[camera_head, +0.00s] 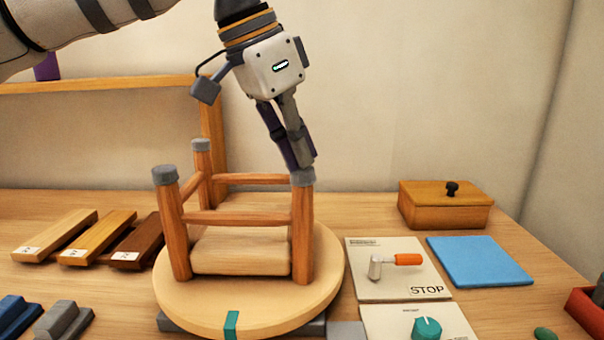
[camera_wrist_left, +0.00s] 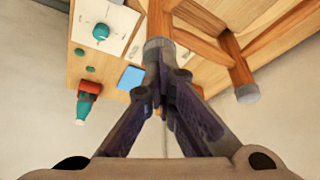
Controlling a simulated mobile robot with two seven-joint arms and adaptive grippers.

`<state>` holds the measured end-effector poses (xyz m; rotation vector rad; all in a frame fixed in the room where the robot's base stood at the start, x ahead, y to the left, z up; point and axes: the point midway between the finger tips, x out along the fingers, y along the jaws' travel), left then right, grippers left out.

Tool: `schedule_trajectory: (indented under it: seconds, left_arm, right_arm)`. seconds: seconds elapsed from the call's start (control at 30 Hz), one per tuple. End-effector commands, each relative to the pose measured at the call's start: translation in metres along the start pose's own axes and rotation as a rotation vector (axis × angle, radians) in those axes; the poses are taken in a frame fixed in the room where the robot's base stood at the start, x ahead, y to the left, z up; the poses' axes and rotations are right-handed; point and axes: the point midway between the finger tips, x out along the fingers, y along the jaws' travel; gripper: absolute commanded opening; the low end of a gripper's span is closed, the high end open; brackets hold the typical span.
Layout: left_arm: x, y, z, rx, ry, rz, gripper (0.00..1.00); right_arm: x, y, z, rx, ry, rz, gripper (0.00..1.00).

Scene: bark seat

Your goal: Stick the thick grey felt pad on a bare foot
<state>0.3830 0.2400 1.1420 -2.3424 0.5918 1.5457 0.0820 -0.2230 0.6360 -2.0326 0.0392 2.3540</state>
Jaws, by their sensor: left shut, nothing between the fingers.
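An upturned wooden stool (camera_head: 240,251) lies on a round turntable (camera_head: 200,309) with its legs up. Grey pads cap the front left foot (camera_head: 165,175) and the back left foot (camera_head: 201,145). The front right foot also bears a grey pad (camera_head: 303,178), seen in the left wrist view (camera_wrist_left: 158,44) too. My left gripper (camera_head: 304,166) is shut and empty, pointing down with its tips at the top of that pad; contact is hard to tell. The tips also show in the left wrist view (camera_wrist_left: 163,78). I cannot make out a back right foot. My right gripper is out of view.
At right are a lever plate marked STOP (camera_head: 383,285), a green knob (camera_head: 427,328), a blue mat (camera_head: 480,262), a lidded wooden box (camera_head: 440,208) and a red tray (camera_head: 587,308). Labelled planks (camera_head: 97,237) and blocks (camera_head: 62,322) lie at left. A wooden frame (camera_head: 212,118) stands behind.

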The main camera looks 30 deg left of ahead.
Motion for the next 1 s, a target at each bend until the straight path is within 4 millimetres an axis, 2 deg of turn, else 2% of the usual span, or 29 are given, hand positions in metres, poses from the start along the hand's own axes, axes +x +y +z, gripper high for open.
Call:
schedule_trajectory:
  seconds: [0.03, 0.27, 0.47, 0.8, 1.0]
  left_arm:
    - [0.004, 0.000, 0.002, -0.001, -0.011, 0.004, 0.00]
    - [0.002, 0.000, 0.001, -0.001, -0.011, 0.003, 0.00]
    - [-0.021, 0.001, -0.008, 0.000, -0.002, -0.001, 0.00]
    - [-0.050, 0.000, -0.022, 0.000, -0.003, -0.001, 0.00]
    - [-0.054, 0.000, -0.023, 0.000, -0.003, 0.002, 0.00]
  right_arm:
    - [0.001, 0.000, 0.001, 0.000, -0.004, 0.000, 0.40]
    - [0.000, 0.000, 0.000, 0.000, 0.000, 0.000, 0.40]
    - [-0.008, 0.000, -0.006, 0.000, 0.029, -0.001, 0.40]
    - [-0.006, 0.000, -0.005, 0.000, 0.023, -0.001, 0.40]
    - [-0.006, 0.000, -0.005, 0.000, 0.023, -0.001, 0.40]
